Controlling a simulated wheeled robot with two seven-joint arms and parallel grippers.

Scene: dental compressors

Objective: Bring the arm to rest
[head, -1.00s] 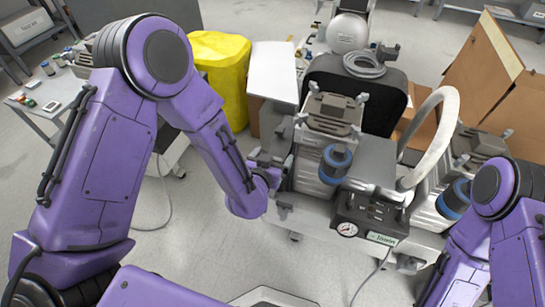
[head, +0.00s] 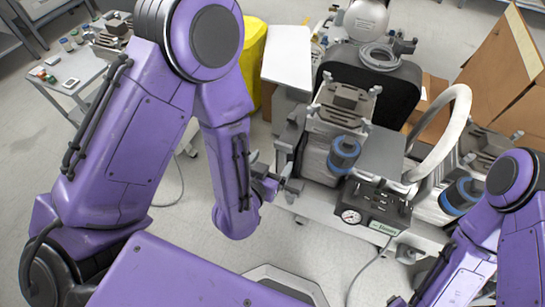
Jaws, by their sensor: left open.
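My purple left arm fills the left side of the head view and bends down at the elbow. Its gripper (head: 279,184) is open and looks empty, just left of the dental compressor (head: 324,157) and in front of its base. I cannot tell whether the fingers touch the base. My right arm shows at the lower right with its forearm pointing down; its gripper is not clearly in view.
The compressor carries a gauge box (head: 372,214) and a thick white hose (head: 459,100). A yellow bin (head: 254,55), open cardboard boxes (head: 497,62) and a side cart (head: 66,70) stand around it. Grey floor is free at the lower middle.

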